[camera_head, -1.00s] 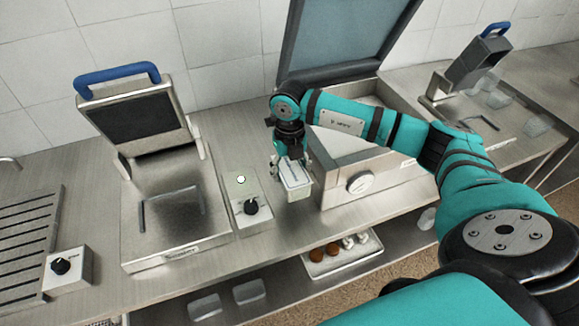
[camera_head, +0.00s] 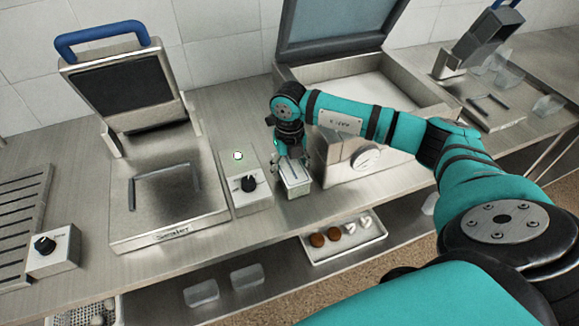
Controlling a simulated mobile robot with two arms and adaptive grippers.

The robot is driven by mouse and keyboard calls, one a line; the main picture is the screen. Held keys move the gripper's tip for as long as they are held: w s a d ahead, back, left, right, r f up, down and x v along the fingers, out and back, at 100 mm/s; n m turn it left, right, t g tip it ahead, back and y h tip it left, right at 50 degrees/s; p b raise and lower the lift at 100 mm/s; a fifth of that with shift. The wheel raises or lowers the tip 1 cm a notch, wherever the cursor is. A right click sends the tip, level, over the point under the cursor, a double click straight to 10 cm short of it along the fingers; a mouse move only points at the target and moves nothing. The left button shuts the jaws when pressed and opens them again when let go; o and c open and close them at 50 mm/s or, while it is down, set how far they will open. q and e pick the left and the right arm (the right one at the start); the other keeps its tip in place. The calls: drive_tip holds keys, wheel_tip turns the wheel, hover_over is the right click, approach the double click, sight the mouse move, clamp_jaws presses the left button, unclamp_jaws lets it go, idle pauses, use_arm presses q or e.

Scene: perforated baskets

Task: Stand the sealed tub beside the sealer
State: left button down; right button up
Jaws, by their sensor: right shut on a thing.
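My right gripper (camera_head: 291,160) points down and is shut on a small pale tub (camera_head: 296,180) with a whitish flat top. It holds the tub upright at the counter, in the gap between a knobbed control box (camera_head: 247,188) and a steel chamber machine (camera_head: 345,172). I cannot tell whether the tub's base touches the counter. The sealer with a raised blue-handled lid (camera_head: 135,88) stands on the left, its control box on its right side with a green-white light lit. My left gripper is not in view.
The chamber machine's lid (camera_head: 345,25) stands open behind my right arm. A second blue-handled device (camera_head: 480,45) and clear tubs (camera_head: 508,76) are at the far right. Below, a shelf holds a white tray (camera_head: 345,250) with brown and white items. The counter (camera_head: 250,230) in front is clear.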

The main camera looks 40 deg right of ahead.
drive_tip(key=o, duration=1.4)
drive_tip(key=shift+o, duration=0.2)
drive_tip(key=shift+r+p, duration=3.6)
drive_tip(key=shift+r, duration=1.95)
